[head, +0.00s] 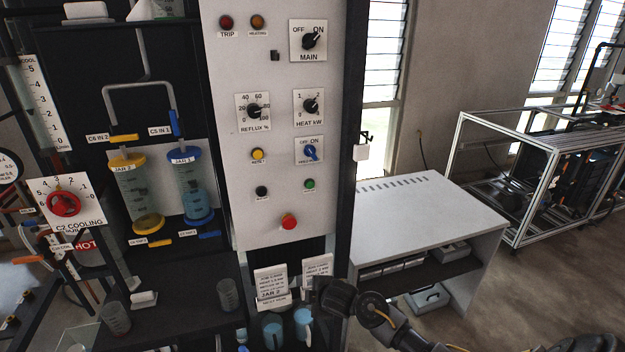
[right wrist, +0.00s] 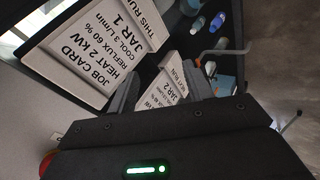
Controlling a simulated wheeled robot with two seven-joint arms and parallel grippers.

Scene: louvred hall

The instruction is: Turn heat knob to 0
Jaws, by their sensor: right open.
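The heat knob (head: 310,105) is a black knob on a white plate marked HEAT kW, in the right column of the grey control panel (head: 270,190) in the head view. Its pointer leans to the upper right, toward the 2 side of the scale and away from the 0 at lower left. My right gripper (head: 322,293) is well below the knob, by the job cards under the panel. In the right wrist view my right gripper (right wrist: 162,88) has its fingers apart, with nothing held between them. My left gripper is not in view.
The reflux knob (head: 254,111) sits left of the heat knob, the main switch (head: 311,41) above and a blue switch (head: 310,152) below. A red button (head: 289,222) is lower down. A job card (right wrist: 108,55) reads HEAT 2 kW. A white bench (head: 420,205) stands right.

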